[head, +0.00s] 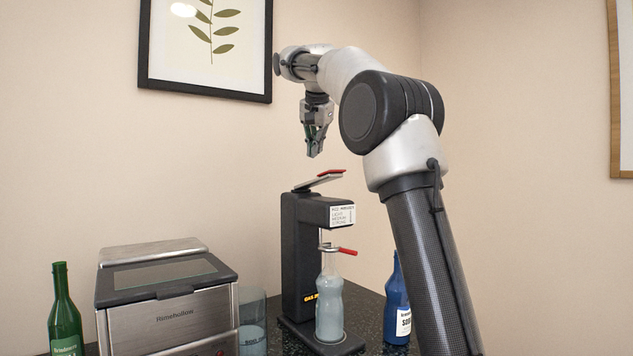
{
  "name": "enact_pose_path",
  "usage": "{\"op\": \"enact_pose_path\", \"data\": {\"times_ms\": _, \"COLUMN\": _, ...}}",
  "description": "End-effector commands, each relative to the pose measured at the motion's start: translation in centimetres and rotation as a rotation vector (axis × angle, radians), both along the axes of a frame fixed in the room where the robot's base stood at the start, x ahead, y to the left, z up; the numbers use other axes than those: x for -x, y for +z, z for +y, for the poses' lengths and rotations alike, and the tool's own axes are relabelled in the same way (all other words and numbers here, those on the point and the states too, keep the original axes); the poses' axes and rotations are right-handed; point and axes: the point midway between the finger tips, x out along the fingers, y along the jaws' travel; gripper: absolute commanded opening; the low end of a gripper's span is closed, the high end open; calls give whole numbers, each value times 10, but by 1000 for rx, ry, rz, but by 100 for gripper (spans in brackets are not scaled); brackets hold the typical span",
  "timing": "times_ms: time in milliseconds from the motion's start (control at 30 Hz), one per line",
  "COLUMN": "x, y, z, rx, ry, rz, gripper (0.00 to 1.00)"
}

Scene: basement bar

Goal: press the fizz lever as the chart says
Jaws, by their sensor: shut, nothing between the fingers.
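The fizz machine (300,255) stands upright on the dark counter. Its lever (320,181), pale with a red tip, slopes up over the top of the machine. A chart label (342,215) on the head reads light, medium, strong in small print; the rest is too small to read. A clear bottle (330,305) with pale liquid stands under the head, with a red-handled clamp (337,250) at its neck. My gripper (314,152) points down above the lever, apart from it. It is shut and empty.
A steel Himehollow appliance (170,305) stands left of the machine, with a glass (252,325) between them. A green bottle (64,315) is at far left. A blue bottle (396,305) stands right, partly behind my arm. A framed leaf picture (205,87) hangs behind.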

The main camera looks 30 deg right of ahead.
Motion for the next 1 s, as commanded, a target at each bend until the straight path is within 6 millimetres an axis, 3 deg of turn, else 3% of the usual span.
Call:
{"op": "enact_pose_path", "data": {"times_ms": 567, "x": 0, "y": 0, "z": 0, "rx": 0, "ry": 0, "rz": 0, "gripper": 0}}
{"op": "enact_pose_path", "data": {"times_ms": 700, "x": -13, "y": -8, "z": 1, "rx": 0, "ry": 1, "rz": 7, "gripper": 0}}
{"op": "enact_pose_path", "data": {"times_ms": 833, "x": -26, "y": 9, "z": 2, "rx": -2, "ry": -1, "rz": -15, "gripper": 0}}
{"op": "enact_pose_path", "data": {"times_ms": 1000, "x": -19, "y": 34, "z": 2, "rx": -3, "ry": -3, "rz": -22, "gripper": 0}}
